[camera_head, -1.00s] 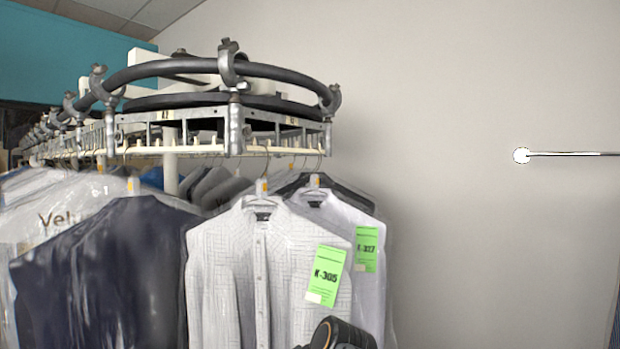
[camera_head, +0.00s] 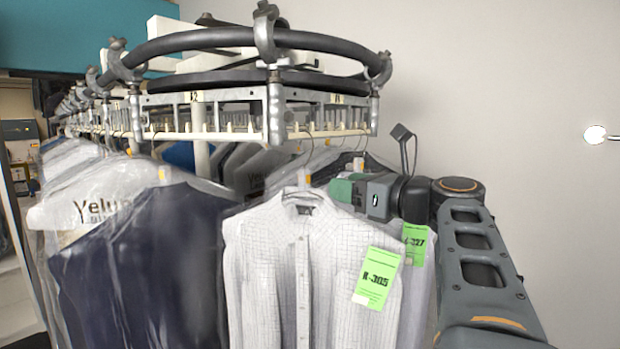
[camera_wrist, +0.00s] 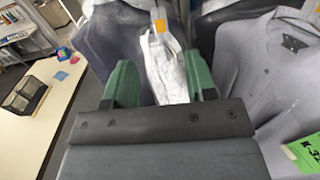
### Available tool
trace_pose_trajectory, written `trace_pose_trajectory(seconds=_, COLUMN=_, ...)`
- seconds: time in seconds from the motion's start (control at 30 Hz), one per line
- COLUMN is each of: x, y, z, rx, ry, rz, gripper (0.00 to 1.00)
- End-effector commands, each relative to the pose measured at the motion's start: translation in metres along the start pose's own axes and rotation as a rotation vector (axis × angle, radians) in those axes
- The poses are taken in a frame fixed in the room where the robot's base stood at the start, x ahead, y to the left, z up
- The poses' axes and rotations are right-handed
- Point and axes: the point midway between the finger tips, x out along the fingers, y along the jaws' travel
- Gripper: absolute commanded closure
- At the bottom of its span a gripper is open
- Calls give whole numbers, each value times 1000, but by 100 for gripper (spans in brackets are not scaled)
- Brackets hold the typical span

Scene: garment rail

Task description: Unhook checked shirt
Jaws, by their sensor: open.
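The checked shirt (camera_head: 290,265), white with a fine grid and a green K-305 tag, hangs in clear film at the front of the rail. Its hanger neck (camera_head: 304,175) rises to the rail's pegs. My gripper (camera_head: 342,190) is level with the collar, just right of the hanger neck. In the wrist view its green fingers (camera_wrist: 162,82) are apart, with a pale film-covered strip (camera_wrist: 168,68) between them in the picture. That strip is probably the checked shirt seen edge-on; I cannot tell whether it touches the fingers.
A grey shirt (camera_wrist: 280,80) with a green tag hangs close on the right in the wrist view. A dark bagged garment (camera_head: 140,260) hangs left of the checked shirt. The metal rail (camera_head: 215,120) is overhead. A wall knob (camera_head: 595,134) is at far right.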

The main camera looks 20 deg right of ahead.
Motion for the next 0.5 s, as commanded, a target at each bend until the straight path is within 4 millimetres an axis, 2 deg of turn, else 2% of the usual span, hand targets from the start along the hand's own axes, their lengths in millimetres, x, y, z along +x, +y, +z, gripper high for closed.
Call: trace_pose_trajectory(seconds=0.5, x=56, y=2, z=0, rx=0, ry=2, rz=7, gripper=49)
